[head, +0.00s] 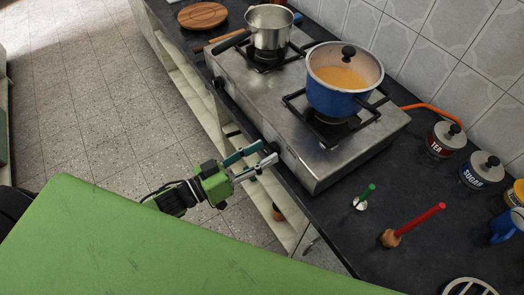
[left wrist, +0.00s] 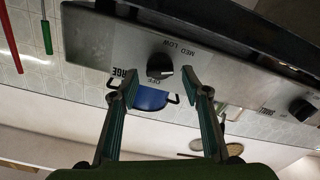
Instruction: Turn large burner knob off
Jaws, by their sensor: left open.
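The large burner knob (left wrist: 160,66) is a dark round knob on the steel front of the stove. In the left wrist view it sits between and just beyond my fingertips. "MED", "LOW" and "OFF" are printed around it, and a partly hidden word ends in "RGE". The pointer's exact setting is hard to read. My left gripper (head: 260,158) is open at the stove's front edge, its fingers (left wrist: 159,90) on either side of the knob, with no clear contact. My right gripper is not in view.
The steel stove (head: 310,160) bears a blue pot (head: 335,103) on the nearer burner and a steel pot (head: 269,40) on the farther one. A second knob (left wrist: 302,109) is farther along the front.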

